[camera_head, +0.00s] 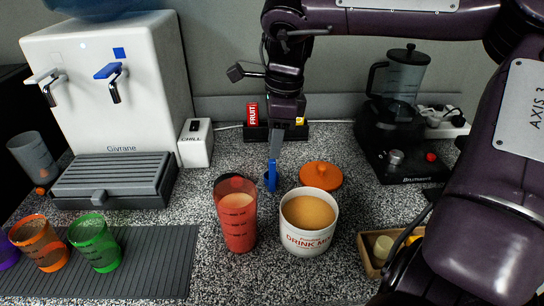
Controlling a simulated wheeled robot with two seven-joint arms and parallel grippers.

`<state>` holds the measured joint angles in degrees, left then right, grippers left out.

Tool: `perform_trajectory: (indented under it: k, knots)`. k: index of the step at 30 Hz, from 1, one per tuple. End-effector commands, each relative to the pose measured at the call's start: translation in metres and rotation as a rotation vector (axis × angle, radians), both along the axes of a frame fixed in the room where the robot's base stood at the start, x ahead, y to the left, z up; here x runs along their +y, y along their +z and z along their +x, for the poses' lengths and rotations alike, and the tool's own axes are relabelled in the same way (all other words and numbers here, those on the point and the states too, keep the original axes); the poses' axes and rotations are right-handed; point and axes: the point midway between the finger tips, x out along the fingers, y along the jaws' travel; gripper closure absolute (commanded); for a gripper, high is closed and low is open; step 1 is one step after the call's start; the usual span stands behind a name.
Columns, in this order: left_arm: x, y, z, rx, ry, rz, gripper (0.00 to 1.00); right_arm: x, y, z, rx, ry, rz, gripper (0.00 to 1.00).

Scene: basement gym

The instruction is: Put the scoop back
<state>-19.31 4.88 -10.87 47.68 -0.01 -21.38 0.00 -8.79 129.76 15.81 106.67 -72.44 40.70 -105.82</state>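My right gripper (274,156) reaches down from above near the middle of the camera_head view. Its fingers show edge-on and look closed on a small blue scoop (271,179), which hangs upright below the fingertips. The scoop is behind and left of a white drink mix tub (308,246), apart from it. The tub is open and nearly full of tan powder (308,212). Its orange lid (320,176) lies on the counter behind it. My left gripper is not in view.
A red shaker cup (238,228) stands close left of the tub. A white water dispenser (110,100) and several tumblers on a ribbed mat (150,265) are at left. A blender (400,130) is at back right, and a wooden tray (372,265) at front right.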

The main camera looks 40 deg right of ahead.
Motion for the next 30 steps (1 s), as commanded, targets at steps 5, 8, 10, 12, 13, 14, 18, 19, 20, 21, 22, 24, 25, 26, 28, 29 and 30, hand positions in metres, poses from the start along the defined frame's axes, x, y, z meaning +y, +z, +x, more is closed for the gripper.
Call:
perform_trajectory:
  k: [5,8,10,12,13,14,18,19,20,21,22,24,25,26,28,29,30]
  knots:
    - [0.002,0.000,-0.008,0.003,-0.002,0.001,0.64,-0.003,0.029,-0.002,-0.001,-0.002,-0.002,0.65]
    - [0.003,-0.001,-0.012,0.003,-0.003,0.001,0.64,-0.004,0.036,-0.003,0.000,-0.001,-0.001,0.65]
    - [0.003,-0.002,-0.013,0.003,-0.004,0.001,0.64,-0.004,0.038,-0.003,0.001,0.000,0.001,0.65]
    - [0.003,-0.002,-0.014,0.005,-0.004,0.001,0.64,-0.004,0.038,-0.003,0.001,0.000,0.001,0.65]
    - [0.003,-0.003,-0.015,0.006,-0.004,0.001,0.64,-0.004,0.038,-0.003,0.001,0.000,0.001,0.65]
    - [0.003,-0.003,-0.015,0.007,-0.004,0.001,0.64,-0.004,0.038,-0.003,0.001,0.000,0.001,0.65]
    - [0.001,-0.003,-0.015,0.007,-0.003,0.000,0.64,-0.004,0.038,-0.003,0.001,0.000,0.001,0.65]
    - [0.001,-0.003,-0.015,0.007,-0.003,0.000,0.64,-0.004,0.038,-0.003,0.001,0.000,0.001,0.65]
    - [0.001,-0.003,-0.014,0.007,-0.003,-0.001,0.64,-0.004,0.038,-0.003,0.001,0.000,0.001,0.65]
    - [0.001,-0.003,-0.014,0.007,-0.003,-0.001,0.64,-0.004,0.038,-0.003,0.001,0.000,0.001,0.65]
    - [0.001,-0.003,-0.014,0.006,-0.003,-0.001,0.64,-0.004,0.038,-0.003,0.001,0.000,0.001,0.65]
    - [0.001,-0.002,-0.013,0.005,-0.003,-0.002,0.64,-0.004,0.038,-0.003,0.001,0.000,0.001,0.65]
    - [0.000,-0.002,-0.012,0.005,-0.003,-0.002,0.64,-0.004,0.038,-0.003,0.001,0.000,0.001,0.65]
    - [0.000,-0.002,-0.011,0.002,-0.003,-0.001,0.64,-0.004,0.038,-0.003,0.001,0.000,0.001,0.65]
    - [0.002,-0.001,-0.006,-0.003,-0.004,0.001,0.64,-0.004,0.038,-0.003,0.000,0.000,0.000,0.65]
    - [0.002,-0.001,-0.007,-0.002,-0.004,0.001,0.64,-0.004,0.038,-0.003,0.001,0.000,0.001,0.65]
    - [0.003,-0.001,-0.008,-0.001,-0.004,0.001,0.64,-0.004,0.038,-0.003,0.001,0.000,0.001,0.65]
